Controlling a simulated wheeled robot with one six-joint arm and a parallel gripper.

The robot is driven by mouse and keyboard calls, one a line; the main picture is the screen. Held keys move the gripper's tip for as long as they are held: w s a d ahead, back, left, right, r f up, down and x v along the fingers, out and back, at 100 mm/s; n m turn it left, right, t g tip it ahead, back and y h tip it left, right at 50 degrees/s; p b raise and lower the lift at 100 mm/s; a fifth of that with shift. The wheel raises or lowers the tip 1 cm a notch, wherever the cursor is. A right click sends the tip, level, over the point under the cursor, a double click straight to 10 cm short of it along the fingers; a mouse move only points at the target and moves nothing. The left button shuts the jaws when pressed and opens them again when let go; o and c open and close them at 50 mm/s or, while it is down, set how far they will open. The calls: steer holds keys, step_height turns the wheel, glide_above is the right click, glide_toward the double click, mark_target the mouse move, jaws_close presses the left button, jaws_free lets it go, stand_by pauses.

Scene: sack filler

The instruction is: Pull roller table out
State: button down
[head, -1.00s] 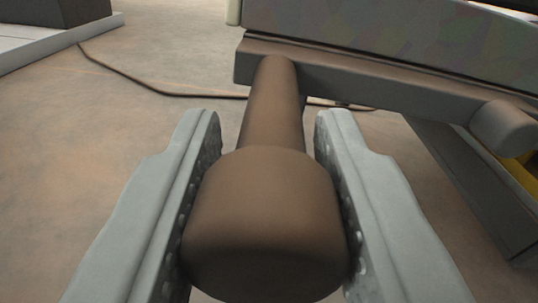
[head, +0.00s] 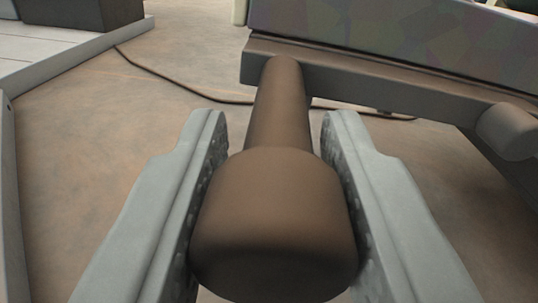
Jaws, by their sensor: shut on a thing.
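A brown cylindrical handle (head: 275,215) with a thick rounded end lies between the two grey fingers of my gripper (head: 272,190). My gripper is shut on the thick end, with the studded inner pads against its sides. The handle's thinner shaft (head: 276,105) runs forward to a brown-grey beam (head: 380,83) along the edge of what looks like the roller table. A grey panel (head: 400,35) stands above this beam. The rollers cannot be made out, and most of the table lies outside the view.
A thin dark cable (head: 180,88) lies on the brown floor ahead. A pale platform (head: 50,65) with a dark box (head: 80,12) is at the upper left. A pale edge (head: 8,190) shows at the far left. A grey cylinder end (head: 508,130) sticks out at the right. The floor at left is otherwise clear.

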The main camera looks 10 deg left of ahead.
steer(key=c, duration=1.1)
jaws_free()
steer(key=v, duration=1.7)
steer(key=shift+s+d, duration=0.15)
steer(key=shift+s, duration=0.05)
